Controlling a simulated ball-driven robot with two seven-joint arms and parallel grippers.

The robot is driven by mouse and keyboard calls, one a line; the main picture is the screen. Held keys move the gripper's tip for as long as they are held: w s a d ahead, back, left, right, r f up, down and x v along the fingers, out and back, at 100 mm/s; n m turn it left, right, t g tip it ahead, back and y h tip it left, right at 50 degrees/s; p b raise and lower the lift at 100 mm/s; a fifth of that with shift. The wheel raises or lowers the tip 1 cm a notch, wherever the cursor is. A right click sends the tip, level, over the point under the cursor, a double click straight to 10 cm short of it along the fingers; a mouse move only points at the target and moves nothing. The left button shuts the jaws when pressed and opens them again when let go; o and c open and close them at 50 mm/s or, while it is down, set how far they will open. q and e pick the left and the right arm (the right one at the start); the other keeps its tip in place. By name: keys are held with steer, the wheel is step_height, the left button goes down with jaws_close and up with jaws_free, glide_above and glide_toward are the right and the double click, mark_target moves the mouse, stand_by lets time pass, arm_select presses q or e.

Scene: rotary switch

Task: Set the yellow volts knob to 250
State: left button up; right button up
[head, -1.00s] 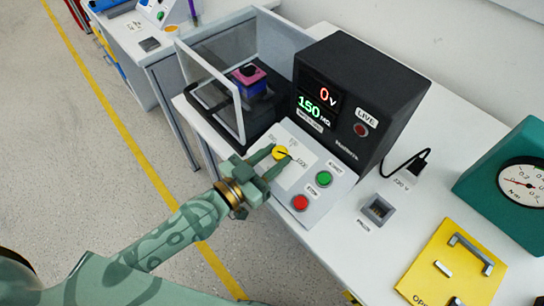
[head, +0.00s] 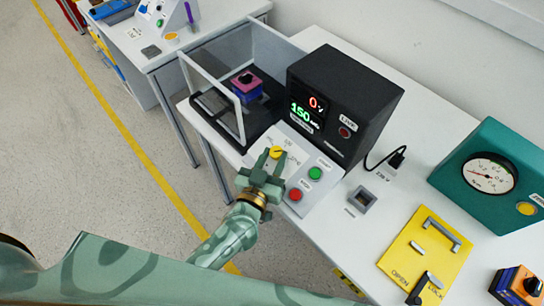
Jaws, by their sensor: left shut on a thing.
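The yellow volts knob (head: 277,152) sits on the sloping white panel at the front of a black tester (head: 345,104). Small labels lie around the knob, too small to read surely. My left gripper (head: 273,158) is at the knob, shut on it, with one finger on each side. The fingers hide part of the knob, and I cannot tell clearly where its pointer stands. The tester's display (head: 308,112) shows a red 0 V above a green 150. My right gripper is not in view.
A green button (head: 315,173) and a red button (head: 296,195) sit close right of my left gripper. A clear-walled box (head: 213,85) with a pink and blue block (head: 247,84) stands left of the tester. A yellow plate (head: 410,259) lies at the front right.

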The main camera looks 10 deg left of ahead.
arm_select(q)
steer(key=o, duration=1)
steer(key=shift+c, duration=0.2)
steer(key=shift+s, duration=0.1)
steer(key=s+a+p, duration=0.2)
steer(key=s, duration=1.4)
steer(key=shift+a+r, duration=0.25)
steer(key=shift+a, duration=0.05)
